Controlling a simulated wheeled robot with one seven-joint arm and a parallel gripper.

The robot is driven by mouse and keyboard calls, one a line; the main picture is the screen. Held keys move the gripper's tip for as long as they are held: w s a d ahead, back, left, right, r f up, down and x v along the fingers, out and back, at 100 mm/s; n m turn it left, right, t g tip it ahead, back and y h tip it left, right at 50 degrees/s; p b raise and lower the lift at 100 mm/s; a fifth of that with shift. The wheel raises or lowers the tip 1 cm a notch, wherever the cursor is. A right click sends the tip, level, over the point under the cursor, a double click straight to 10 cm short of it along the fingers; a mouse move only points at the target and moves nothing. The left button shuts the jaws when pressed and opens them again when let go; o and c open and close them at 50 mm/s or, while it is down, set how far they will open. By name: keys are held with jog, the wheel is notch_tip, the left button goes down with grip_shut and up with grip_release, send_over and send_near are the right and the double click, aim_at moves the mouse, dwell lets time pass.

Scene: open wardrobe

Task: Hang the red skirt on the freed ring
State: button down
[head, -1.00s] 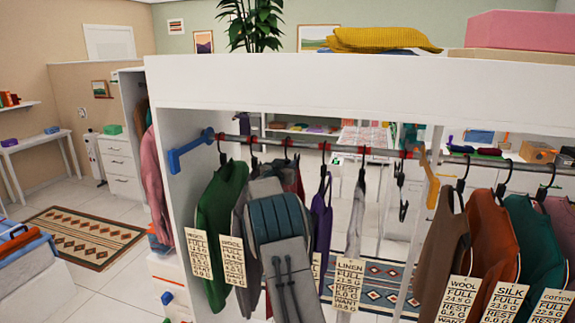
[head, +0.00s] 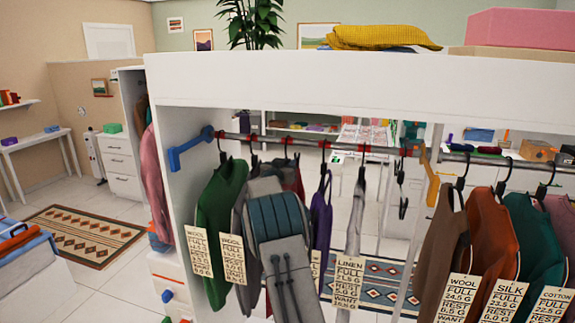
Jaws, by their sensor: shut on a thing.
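The red skirt (head: 294,180) shows as a dark red strip behind the far end of my arm, between grey and purple garments; most of it is hidden. My gripper (head: 266,187) is at that far end, close beside the red cloth and below the rail. It is shut on the skirt as far as I can tell; the arm covers the fingertips. Red rings sit along the rail (head: 305,143). A ring (head: 404,152) near the yellow bracket carries a dark clip hanger (head: 403,202) with no garment on it. I cannot tell which ring is the freed one.
A green garment (head: 222,228) hangs at left, a purple one (head: 321,225) and a grey linen one (head: 355,215) right of my arm. A blue bracket (head: 188,152) and a yellow bracket (head: 428,175) hold the rail. Open space lies around the clip hanger.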

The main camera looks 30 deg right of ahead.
jog(key=c, duration=1.2)
grip_release()
jog(key=shift+f, duration=0.2)
jog(key=shift+a, duration=0.1)
jog(key=s+a+n+t+y+b, duration=0.1)
jog(key=s+a+n+y+b, duration=0.25)
jog(key=s+a+y, duration=0.65)
jog(key=s+a+n+y+b, duration=0.2)
jog(key=s+a+n+y, duration=0.15)
jog(key=s+a, duration=1.1)
jog(key=s+a+f+n+g, duration=0.1)
jog(key=s+a+f+g, duration=0.1)
jog(key=s, duration=0.7)
jog(key=s+a+f+n+g, duration=0.1)
jog(key=s+f+g, duration=0.3)
jog(key=s, duration=0.5)
jog(key=s+a+f+n+g, duration=0.1)
jog(key=s+a+f+g, duration=0.1)
jog(key=s+f, duration=0.3)
jog(key=s+g, duration=0.1)
jog(key=s, duration=0.3)
jog(key=shift+s+a+f, duration=0.15)
jog(key=shift+s+a, duration=0.1)
jog(key=shift+a, duration=0.15)
jog(key=shift+y, duration=0.25)
